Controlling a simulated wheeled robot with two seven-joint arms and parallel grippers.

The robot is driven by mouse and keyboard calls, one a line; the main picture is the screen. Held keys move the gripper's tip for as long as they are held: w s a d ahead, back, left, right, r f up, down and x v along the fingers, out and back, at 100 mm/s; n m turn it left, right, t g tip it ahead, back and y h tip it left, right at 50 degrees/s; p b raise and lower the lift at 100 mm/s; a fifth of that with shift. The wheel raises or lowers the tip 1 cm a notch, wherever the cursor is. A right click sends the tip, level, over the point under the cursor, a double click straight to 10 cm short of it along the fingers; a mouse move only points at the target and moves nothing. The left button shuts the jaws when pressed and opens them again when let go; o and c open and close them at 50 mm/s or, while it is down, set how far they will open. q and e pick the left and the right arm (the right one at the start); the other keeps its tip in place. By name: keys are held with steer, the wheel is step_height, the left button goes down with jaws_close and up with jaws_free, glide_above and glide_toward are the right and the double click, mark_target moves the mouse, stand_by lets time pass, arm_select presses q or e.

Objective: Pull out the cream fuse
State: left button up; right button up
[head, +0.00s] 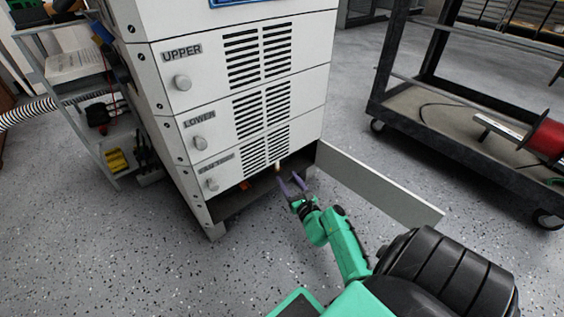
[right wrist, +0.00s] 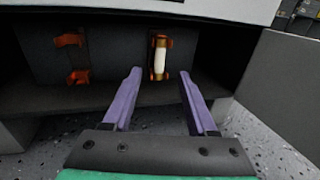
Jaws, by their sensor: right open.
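The cream fuse (right wrist: 160,60) stands upright in orange clips on the dark back panel of the cabinet's low bay, in the right wrist view. In the head view a small cream piece of it (head: 277,165) shows just beyond my right gripper. My right gripper (right wrist: 158,78) has purple fingers, is open and empty, and points at the fuse. The fuse lies ahead of the fingertips, roughly centred between them, and looks apart from them. The right gripper (head: 291,180) is at the bay's opening in the head view. My left gripper is not in view.
Empty orange clips (right wrist: 73,60) sit left of the fuse. The grey cabinet (head: 190,120) stands above the bay, with an open flap (head: 380,185) on the right. A black cart (head: 440,115) stands at right and shelves (head: 85,110) at left. Speckled floor is clear in front.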

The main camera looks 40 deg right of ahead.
mark_target(278, 163)
steer(key=b+x, duration=0.1)
steer(key=x, duration=0.2)
steer(key=b+x, duration=0.1)
steer(key=x, duration=0.3)
steer(key=shift+w+f+b, duration=0.15)
steer(key=shift+f+b, duration=0.1)
steer(key=shift+b, duration=0.15)
steer(key=shift+w+d+r, duration=0.15)
steer(key=shift+w, duration=0.2)
jaws_close()
